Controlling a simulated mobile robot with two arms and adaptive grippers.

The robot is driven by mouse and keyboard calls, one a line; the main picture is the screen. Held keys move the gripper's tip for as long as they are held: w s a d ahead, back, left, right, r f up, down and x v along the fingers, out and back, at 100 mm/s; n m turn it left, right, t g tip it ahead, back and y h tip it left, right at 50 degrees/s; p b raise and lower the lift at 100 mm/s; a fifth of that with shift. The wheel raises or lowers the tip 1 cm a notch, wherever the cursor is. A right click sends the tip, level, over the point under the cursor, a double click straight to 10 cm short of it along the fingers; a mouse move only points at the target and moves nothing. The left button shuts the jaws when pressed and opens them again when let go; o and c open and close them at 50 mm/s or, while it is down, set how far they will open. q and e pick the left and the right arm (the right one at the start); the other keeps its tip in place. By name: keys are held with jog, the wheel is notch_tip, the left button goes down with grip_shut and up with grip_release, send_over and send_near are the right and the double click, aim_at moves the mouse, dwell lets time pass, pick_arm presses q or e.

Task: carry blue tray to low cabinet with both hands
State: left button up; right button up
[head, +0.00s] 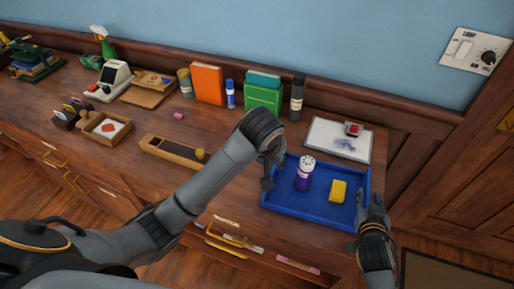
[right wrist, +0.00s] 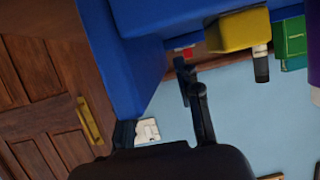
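The blue tray (head: 310,213) is at the right end of the wooden counter, near its front edge. A purple bottle with a white cap (head: 304,176) stands in it, and a yellow block (head: 338,191) lies to its right. My left gripper (head: 270,178) is at the tray's left wall; its fingers are partly hidden, so I cannot tell whether they grip the wall. My right gripper (head: 371,198) is at the right wall with its fingers apart. In the right wrist view the blue tray (right wrist: 160,20) is very close, with the yellow block (right wrist: 238,30) beyond its wall.
Behind the tray lies a white board (head: 325,135) with a small red item (head: 353,129). A dark bottle (head: 297,98), green books (head: 262,92) and an orange book (head: 207,83) stand along the wall. A wooden box (head: 165,152) lies left of my left forearm. Floor shows at the right.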

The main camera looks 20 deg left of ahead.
jog(key=shift+s, duration=0.15)
pick_arm(q)
jog(key=shift+s+r, duration=0.2)
jog(key=shift+r, duration=0.2)
pick_arm(e)
jog(key=v, duration=1.1)
jog(key=shift+s+r, duration=0.15)
jog(key=shift+s, duration=0.2)
